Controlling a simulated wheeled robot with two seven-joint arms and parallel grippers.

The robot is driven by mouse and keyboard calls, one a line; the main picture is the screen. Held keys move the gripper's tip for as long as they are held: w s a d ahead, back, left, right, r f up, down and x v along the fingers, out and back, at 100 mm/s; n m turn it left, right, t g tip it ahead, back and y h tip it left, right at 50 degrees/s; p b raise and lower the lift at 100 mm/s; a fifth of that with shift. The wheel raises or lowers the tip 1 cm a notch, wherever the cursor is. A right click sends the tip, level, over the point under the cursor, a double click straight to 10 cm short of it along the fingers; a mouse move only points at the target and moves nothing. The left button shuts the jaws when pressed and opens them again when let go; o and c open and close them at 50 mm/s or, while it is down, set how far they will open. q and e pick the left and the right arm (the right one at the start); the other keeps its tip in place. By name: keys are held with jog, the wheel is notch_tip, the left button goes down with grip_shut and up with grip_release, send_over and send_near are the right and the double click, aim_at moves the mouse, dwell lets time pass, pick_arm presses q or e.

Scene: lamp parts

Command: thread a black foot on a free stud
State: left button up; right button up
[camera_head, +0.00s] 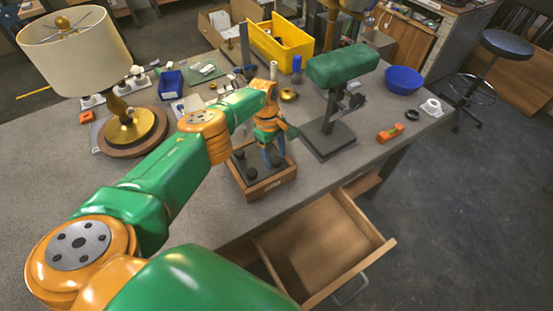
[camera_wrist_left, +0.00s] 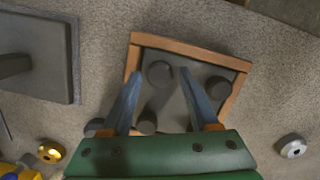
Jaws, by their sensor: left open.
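A shallow wooden tray (camera_head: 283,184) with a dark floor stands near the table's front edge, with several short black cylindrical feet in it. In the left wrist view the tray (camera_wrist_left: 243,66) lies below my left gripper. My left gripper (camera_head: 273,158) is open, its two blue fingers pointing down over the tray. In the wrist view one black foot (camera_wrist_left: 160,73) shows between the fingertips (camera_wrist_left: 160,75); whether it is level with them I cannot tell. Another foot (camera_wrist_left: 218,88) is right of the right finger, and one (camera_wrist_left: 147,122) is nearer the palm. No stud can be made out.
A green-padded stand (camera_head: 342,65) is right of the tray. A lamp with a cream shade (camera_head: 75,55) stands at left. A yellow bin (camera_head: 280,42), blue bowl (camera_head: 404,79) and orange tool (camera_head: 390,133) are on the table. An open drawer (camera_head: 320,250) juts out below.

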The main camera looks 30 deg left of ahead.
pick_arm(q)
jog(key=n+p, duration=0.2)
jog(key=n, duration=0.1)
jog(key=shift+s+r+n+t+p, duration=0.2)
jog(key=shift+n+t+p, duration=0.1)
jog(key=shift+p, duration=0.1)
jog(key=shift+f+n+p, duration=0.15)
jog(key=shift+n+p, duration=0.15)
jog(key=shift+n, duration=0.3)
grip_shut()
jog(key=shift+w+f+m+b, duration=0.1)
jog(key=shift+f+m+b, duration=0.15)
jog(key=shift+b, duration=0.2)
jog(key=shift+m+b, duration=1.55)
jog(key=shift+b, duration=0.55)
jog(key=shift+w+m+g+b, duration=0.15)
jog(key=shift+m+g+b, duration=0.25)
jog(key=shift+m+b, duration=1.75)
jog(key=shift+r+n+b, duration=0.15)
jog(key=shift+n+b, duration=0.3)
jog(key=shift+b, duration=0.35)
